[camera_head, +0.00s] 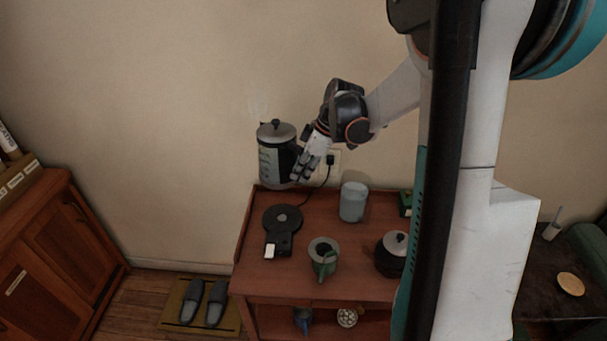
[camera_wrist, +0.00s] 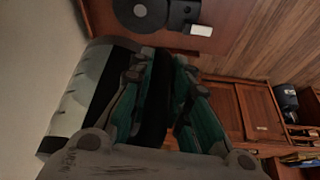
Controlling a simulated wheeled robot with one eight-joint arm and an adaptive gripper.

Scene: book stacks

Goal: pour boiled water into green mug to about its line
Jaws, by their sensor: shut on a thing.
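The kettle (camera_head: 273,158), with a grey lid and a clear side with markings, is in the air above the back left of the table, roughly upright. Faint steam shows above it. My gripper (camera_head: 299,170) is shut on its dark handle at the right side. In the wrist view the kettle (camera_wrist: 85,95) lies left of my gripper's fingers (camera_wrist: 160,105). The green mug (camera_head: 322,262) stands on the table, lower and to the right of the kettle, its handle toward the front. Something dark shows inside it; its line and water level cannot be made out.
The black kettle base (camera_head: 283,218) sits at the table's left, its cord running to a wall socket (camera_head: 331,160). A pale blue-grey canister (camera_head: 353,203) stands behind the mug. A dark pot with a light lid (camera_head: 392,256) is to its right. The wall is close behind.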

